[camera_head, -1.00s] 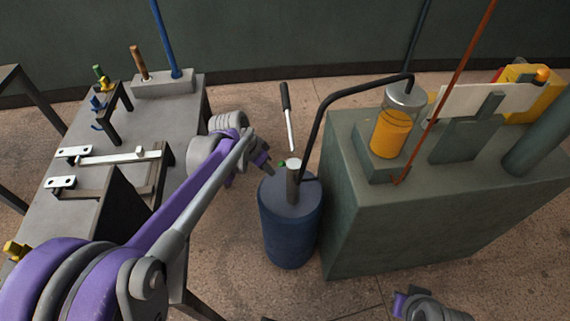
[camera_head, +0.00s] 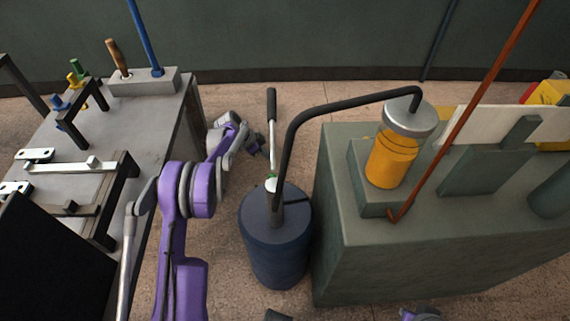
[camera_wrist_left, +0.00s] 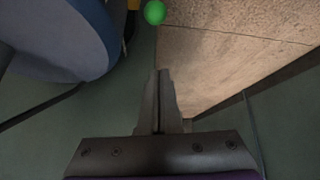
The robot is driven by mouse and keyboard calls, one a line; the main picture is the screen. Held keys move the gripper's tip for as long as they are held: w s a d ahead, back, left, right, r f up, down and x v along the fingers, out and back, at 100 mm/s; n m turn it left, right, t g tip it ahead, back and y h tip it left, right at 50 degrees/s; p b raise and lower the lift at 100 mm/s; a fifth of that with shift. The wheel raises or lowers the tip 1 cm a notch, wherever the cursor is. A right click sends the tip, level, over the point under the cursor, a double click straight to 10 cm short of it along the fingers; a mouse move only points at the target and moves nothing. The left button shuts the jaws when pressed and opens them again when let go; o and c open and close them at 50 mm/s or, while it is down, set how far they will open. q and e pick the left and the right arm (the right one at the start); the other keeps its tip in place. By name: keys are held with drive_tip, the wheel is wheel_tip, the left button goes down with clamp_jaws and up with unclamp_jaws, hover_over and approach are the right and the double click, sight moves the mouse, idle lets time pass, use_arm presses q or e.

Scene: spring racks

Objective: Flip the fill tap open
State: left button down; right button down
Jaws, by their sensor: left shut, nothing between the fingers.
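The fill tap appears as a small green knob (camera_head: 272,175) beside the pale-topped post on the dark blue drum (camera_head: 277,245). In the left wrist view the green knob (camera_wrist_left: 155,12) is at the top edge, beyond the fingertips and apart from them; the rest of the tap is hidden. My left gripper (camera_head: 259,149) is behind and slightly left of the drum's post, small and partly hidden by my arm. In the left wrist view its fingers (camera_wrist_left: 160,75) are together with nothing between them.
A lever with a black grip (camera_head: 271,105) rises behind the drum. A black hose (camera_head: 330,106) arches to a jar of orange liquid (camera_head: 390,160) on the green cabinet (camera_head: 400,260). A grey workbench (camera_head: 150,115) with racks stands left. Open floor lies between bench and drum.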

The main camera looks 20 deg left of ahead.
use_arm(q)
drive_tip(key=b+x, duration=0.1)
drive_tip(key=x, duration=0.9)
drive_tip(key=shift+s+a+f+b, duration=0.15)
drive_tip(key=shift+s+a+f, duration=0.1)
drive_tip(key=shift+s+a, duration=0.45)
drive_tip(key=shift+s+a+f+b, duration=0.2)
drive_tip(key=shift+s+a, duration=0.35)
drive_tip(key=shift+a, duration=0.3)
drive_tip(key=shift+s+a+h, duration=0.1)
drive_tip(key=shift+a+h, duration=0.2)
